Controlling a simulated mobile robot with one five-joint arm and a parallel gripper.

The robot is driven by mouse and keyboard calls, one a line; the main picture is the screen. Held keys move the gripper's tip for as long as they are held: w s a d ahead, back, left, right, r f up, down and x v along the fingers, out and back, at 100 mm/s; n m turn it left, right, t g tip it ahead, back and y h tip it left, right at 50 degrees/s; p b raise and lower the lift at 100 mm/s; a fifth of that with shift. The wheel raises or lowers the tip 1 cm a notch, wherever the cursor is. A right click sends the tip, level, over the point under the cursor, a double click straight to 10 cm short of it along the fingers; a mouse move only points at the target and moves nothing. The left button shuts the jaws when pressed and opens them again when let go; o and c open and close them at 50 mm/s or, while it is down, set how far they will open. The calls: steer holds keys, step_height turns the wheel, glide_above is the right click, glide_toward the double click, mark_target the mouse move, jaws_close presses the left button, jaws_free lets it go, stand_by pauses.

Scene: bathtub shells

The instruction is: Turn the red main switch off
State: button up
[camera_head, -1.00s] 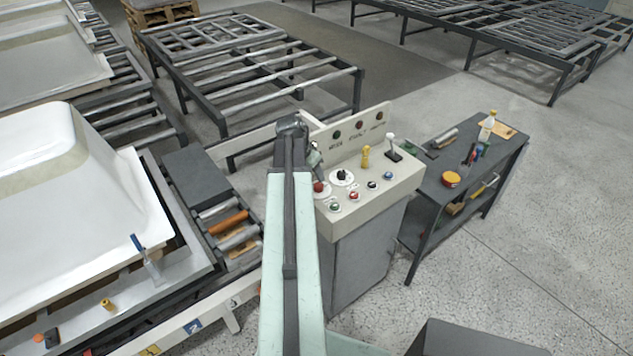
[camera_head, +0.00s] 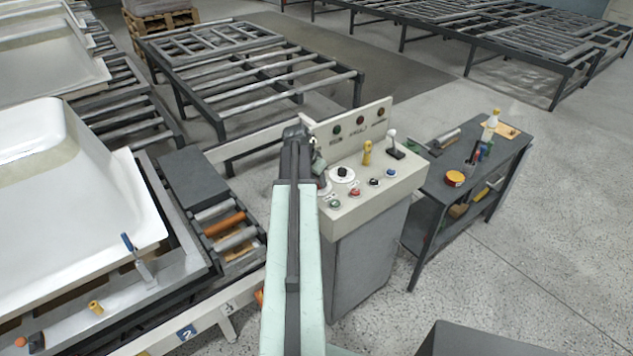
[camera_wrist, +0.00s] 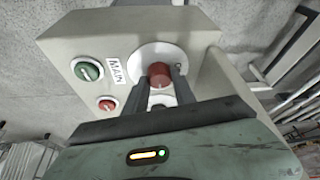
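The red main switch (camera_wrist: 160,74) is a round red knob on a white round plate (camera_wrist: 146,55), beside a label reading MAIN (camera_wrist: 117,70) in the wrist view. My gripper (camera_wrist: 161,80) is at the switch, with one dark fingertip on each side of the knob. The fingers are apart, and I cannot tell whether they touch it. In the head view my gripper (camera_head: 318,164) is over the left end of the beige control panel (camera_head: 375,205) and hides the red knob.
The panel also carries a green button (camera_wrist: 88,69), a red button (camera_wrist: 107,104), a black rotary knob (camera_head: 343,172), a yellow lever (camera_head: 367,153) and a black-and-white lever (camera_head: 393,145). A dark tool cart (camera_head: 470,175) stands to the right. A roller conveyor (camera_head: 228,228) lies left.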

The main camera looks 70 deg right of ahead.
steer(key=shift+w+a, duration=0.1)
jaws_close()
steer(key=shift+n, duration=0.3)
steer(key=n+t, duration=0.1)
steer(key=n, duration=0.2)
steer(key=shift+n+t, duration=0.3)
steer(key=shift+t, duration=0.1)
steer(key=n+t, duration=0.1)
steer(key=n, duration=0.3)
steer(key=shift+d+r+n+t, duration=0.1)
steer(key=shift+d+n+t, duration=0.1)
steer(key=shift+n+t, duration=0.15)
steer(key=n, duration=0.1)
steer(key=n+t+y, duration=0.1)
steer(key=n, duration=0.3)
steer(key=shift+s+d+t, duration=0.1)
steer(key=shift+s+t, duration=0.15)
steer(key=shift+t, duration=0.1)
steer(key=shift+n+t+y, duration=0.3)
steer(key=shift+n+y, duration=0.5)
steer(key=shift+n, duration=1.15)
